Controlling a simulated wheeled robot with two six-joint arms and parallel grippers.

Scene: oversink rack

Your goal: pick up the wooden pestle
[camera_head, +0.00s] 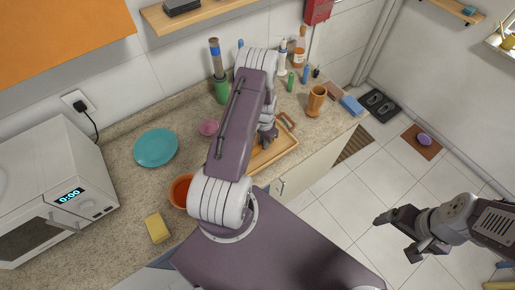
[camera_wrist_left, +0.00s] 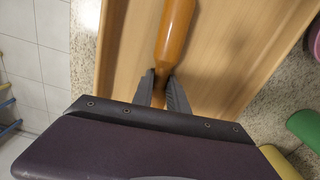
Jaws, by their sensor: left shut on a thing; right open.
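The wooden pestle (camera_wrist_left: 176,28) is a smooth orange-brown rod in the left wrist view, with its narrow part between my left fingers. My left gripper (camera_wrist_left: 162,88) is shut on it, over a light wooden tray (camera_wrist_left: 120,35). In the head view, my left gripper (camera_head: 268,136) is over the wooden tray (camera_head: 274,153) on the counter, and my arm hides most of the pestle. I cannot tell whether the pestle touches the tray. My right gripper (camera_head: 402,232) is open and empty, over the floor at right.
A teal plate (camera_head: 156,147), a yellow sponge (camera_head: 157,228) and an orange bowl (camera_head: 180,190) are left of my arm. A brown cup (camera_head: 316,100) and several bottles stand at the counter's back right. A microwave (camera_head: 52,188) is at far left.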

